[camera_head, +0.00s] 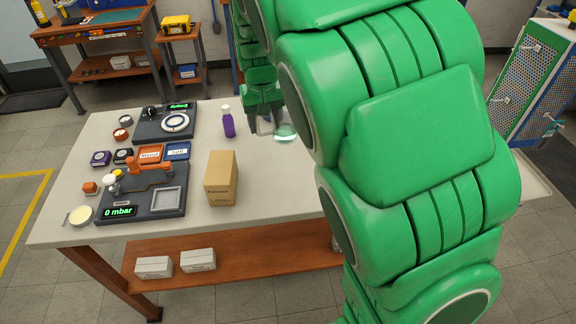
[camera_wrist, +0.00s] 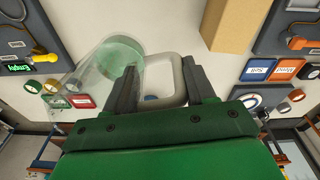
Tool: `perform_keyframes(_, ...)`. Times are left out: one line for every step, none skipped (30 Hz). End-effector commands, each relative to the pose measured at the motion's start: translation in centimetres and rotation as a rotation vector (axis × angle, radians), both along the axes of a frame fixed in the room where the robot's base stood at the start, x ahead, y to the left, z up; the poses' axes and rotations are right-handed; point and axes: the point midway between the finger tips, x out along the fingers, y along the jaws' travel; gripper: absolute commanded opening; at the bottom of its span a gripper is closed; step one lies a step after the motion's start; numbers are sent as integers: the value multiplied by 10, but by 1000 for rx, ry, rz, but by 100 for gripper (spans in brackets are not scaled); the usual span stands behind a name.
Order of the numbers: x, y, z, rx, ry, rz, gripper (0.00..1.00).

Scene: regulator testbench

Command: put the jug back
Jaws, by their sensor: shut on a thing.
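The jug (camera_head: 285,132) is clear with a pale green round area, and shows just below my gripper (camera_head: 264,112) at the back right of the table. In the wrist view the jug (camera_wrist: 112,62) lies left of and between my fingers, and a pale, rounded loop (camera_wrist: 168,62), apparently its handle, sits between them. My gripper (camera_wrist: 160,88) is shut on the jug. I cannot tell whether the jug touches the table. My large green arm hides the right side of the table in the head view.
A purple bottle (camera_head: 228,122) stands left of my gripper. A cardboard box (camera_head: 221,178) stands at the table's front middle. A scale (camera_head: 165,124) and a "0 mbar" bench unit (camera_head: 142,203) fill the left. A display reading "Empty" (camera_wrist: 18,67) shows in the wrist view.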

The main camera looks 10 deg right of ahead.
Motion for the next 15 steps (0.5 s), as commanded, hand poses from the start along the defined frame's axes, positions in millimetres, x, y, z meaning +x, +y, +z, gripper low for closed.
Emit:
perform_keyframes(-11,-4,0,0,1,-17,5)
perform_keyframes(-15,-6,0,0,-2,-28,5)
perform_keyframes(-22,-8,0,2,-5,-44,5)
perform_keyframes(-26,-10,-1,2,-6,-54,5)
perform_keyframes(-32,-12,-2,2,-6,-65,5)
perform_keyframes(-40,-15,-4,2,-3,-80,5)
perform_keyframes(-45,-17,-5,2,-3,-91,5)
perform_keyframes(-50,-19,-5,4,-4,-101,5)
perform_keyframes(-56,-21,-5,4,-6,-114,5)
perform_keyframes(-61,-22,-6,5,-6,-124,5)
perform_keyframes(-66,-24,-8,5,-5,-134,5)
perform_keyframes(-72,-26,-9,6,-4,-145,5)
perform_keyframes(-75,-28,-10,6,-5,-152,5)
perform_keyframes(-78,-29,-11,6,-6,-159,5)
perform_keyframes(-82,-30,-11,7,-9,-168,5)
